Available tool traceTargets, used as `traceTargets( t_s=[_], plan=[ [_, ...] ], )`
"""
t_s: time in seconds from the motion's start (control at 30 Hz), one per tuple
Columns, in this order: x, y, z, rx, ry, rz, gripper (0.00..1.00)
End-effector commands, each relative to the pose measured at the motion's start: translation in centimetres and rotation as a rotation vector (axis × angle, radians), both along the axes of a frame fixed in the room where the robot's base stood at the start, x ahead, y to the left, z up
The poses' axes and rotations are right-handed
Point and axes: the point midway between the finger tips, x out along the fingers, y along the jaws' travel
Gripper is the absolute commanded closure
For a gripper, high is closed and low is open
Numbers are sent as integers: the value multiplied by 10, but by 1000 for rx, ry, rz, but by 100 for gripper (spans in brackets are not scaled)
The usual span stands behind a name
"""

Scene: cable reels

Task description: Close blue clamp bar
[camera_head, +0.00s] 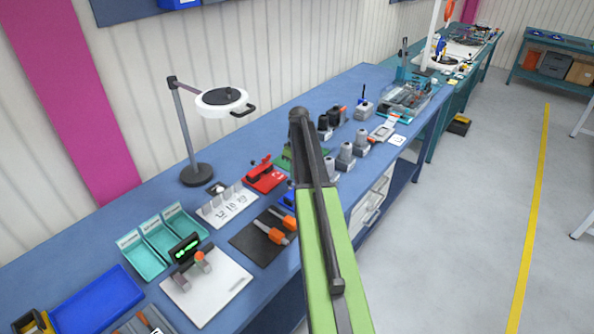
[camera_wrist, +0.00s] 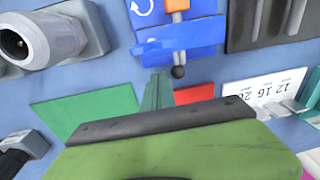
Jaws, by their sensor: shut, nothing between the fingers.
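The blue clamp (camera_wrist: 200,37) is at the top of the wrist view, with a circular arrow on its plate, an orange part (camera_wrist: 177,5) and a black ball knob (camera_wrist: 178,72) at its near end. The angle of its bar is hard to tell. My gripper (camera_wrist: 158,78) shows as narrow teal fingers, shut and empty, pointing at the clamp and just short of the knob in the picture; whether they touch is unclear. In the head view my arm hides the gripper and most of the blue clamp, leaving a blue edge (camera_head: 288,198).
The red clamp (camera_head: 265,175) and green clamp plate (camera_wrist: 85,113) lie close by. Grey connectors (camera_head: 346,156) stand right of my arm. A dark board with orange-handled tools (camera_head: 262,236) and a white numbered holder (camera_head: 228,206) are nearby. A lamp (camera_head: 196,172) stands behind.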

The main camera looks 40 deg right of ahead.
Motion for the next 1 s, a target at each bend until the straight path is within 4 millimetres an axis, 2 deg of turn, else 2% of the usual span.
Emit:
traceTargets(
  t_s=[0.57,0.67,0.87,1.0],
  plan=[
    [1,0,4,0,0,1,100],
    [2,-1,14,0,0,2,100],
    [6,-6,51,0,0,4,100],
    [15,-45,65,0,0,-1,100]
  ],
)
